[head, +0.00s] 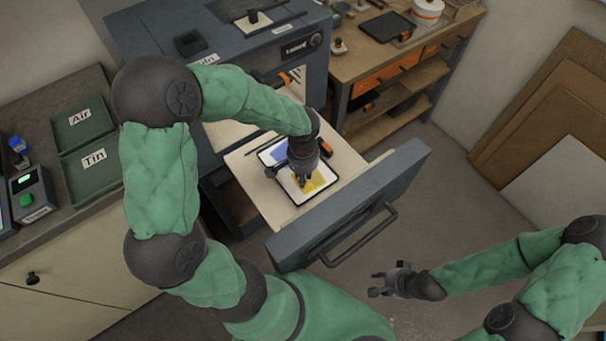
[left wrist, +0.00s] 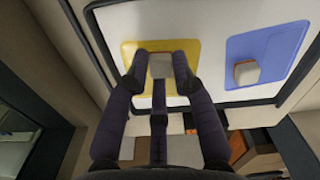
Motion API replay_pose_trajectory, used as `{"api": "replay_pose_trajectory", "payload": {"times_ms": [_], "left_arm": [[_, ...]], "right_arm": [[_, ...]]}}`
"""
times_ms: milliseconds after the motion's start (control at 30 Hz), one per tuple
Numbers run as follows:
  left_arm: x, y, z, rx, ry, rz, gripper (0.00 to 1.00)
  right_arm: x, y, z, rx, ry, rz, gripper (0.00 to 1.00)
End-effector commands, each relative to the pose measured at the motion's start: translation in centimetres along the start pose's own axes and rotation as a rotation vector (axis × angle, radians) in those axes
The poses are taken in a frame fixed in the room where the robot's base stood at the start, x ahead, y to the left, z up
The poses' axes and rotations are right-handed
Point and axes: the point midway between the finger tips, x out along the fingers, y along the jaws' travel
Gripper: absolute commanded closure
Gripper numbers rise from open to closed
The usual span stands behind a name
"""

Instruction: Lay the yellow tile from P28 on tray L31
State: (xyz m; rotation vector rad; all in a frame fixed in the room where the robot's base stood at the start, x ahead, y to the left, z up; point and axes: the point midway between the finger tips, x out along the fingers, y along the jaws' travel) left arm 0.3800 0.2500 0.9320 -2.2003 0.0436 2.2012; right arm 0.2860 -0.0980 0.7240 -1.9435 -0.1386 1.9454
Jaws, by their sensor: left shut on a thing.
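The yellow tile (head: 318,183) lies over a white, dark-rimmed tray (head: 329,174) in the pulled-out drawer; whether it rests or hangs just above is unclear. In the left wrist view the yellow tile (left wrist: 189,50) has a pale knob (left wrist: 160,68) between my fingertips. My left gripper (head: 303,181) reaches down there and is shut on that knob. A blue tile (head: 277,152) with its own knob lies beside it on the same tray; it also shows in the left wrist view (left wrist: 290,50). My right gripper (head: 382,284) is open and empty, away from the drawer. No P28 or L31 label is readable.
The drawer front (head: 350,205) with its handle stands between the tray and the floor. Green trays marked Air (head: 80,117) and Tin (head: 95,158) lie on the left counter. A dark tray (head: 387,27) lies on the back bench. Boards lean at the right wall.

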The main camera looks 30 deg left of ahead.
Motion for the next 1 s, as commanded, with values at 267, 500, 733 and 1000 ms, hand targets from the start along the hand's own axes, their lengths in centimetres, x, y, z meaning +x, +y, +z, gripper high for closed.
{"api": "replay_pose_trajectory", "payload": {"times_ms": [267, 500, 733, 1000], "left_arm": [[-0.02, -0.01, -0.02, 0.0, 0.001, 0.0, 1.0], [0.18, -0.22, -0.01, 0.0, 0.001, 0.0, 1.0], [0.19, -0.29, 0.0, 0.0, 0.001, 0.0, 1.0], [0.19, -0.29, 0.0, 0.0, 0.001, 0.0, 0.72]], "right_arm": [[0.0, 0.0, -0.02, 0.0, 0.001, 0.0, 0.6], [0.19, 0.07, -0.03, 0.0, 0.0, 0.0, 0.6], [0.21, 0.08, -0.03, 0.0, 0.0, 0.0, 0.6], [0.21, 0.08, -0.03, 0.0, 0.0, 0.0, 0.6]]}}
